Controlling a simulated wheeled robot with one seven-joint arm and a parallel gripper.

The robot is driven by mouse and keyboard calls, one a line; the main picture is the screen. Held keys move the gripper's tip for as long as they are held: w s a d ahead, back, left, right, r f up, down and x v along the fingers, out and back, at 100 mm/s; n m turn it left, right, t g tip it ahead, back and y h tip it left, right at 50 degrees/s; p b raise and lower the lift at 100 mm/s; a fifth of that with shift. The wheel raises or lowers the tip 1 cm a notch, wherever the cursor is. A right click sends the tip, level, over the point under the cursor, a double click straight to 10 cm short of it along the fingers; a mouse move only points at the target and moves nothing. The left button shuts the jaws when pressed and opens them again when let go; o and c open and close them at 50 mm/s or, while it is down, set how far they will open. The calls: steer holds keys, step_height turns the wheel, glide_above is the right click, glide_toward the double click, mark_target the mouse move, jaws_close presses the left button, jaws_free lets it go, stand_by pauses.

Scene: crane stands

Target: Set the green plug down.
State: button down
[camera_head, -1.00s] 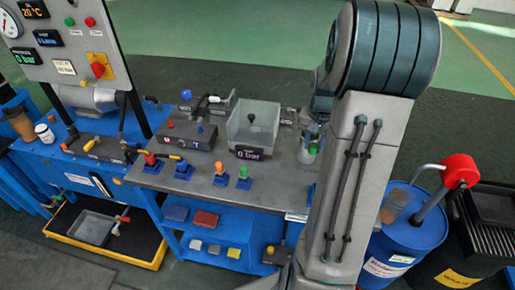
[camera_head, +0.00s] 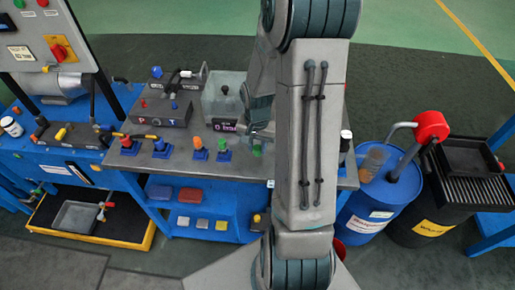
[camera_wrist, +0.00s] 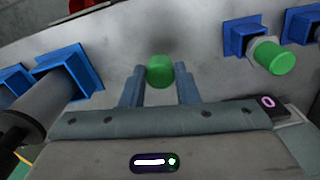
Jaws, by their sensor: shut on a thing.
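My gripper (camera_wrist: 159,88) is shut on the green plug (camera_wrist: 160,71), whose round end shows between the two fingertips in the wrist view. In the head view the held green plug (camera_head: 257,150) shows low beside my arm, over the right part of the grey tabletop (camera_head: 178,165). Whether it touches the tabletop I cannot tell. Another green plug (camera_head: 222,145) sits in a blue holder to its left; it also shows at the right of the wrist view (camera_wrist: 281,62). My arm hides part of the table.
An orange plug (camera_head: 197,142) and a red-topped one (camera_head: 125,142) stand further left. A clear bin (camera_head: 222,105) is behind the plugs. A blue drum (camera_head: 375,200) is beyond the table's right end.

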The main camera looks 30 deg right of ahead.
steer(key=shift+f, duration=1.1)
steer(key=shift+f, duration=0.2)
steer(key=c, duration=1.1)
jaws_free()
steer(key=shift+r, duration=0.1)
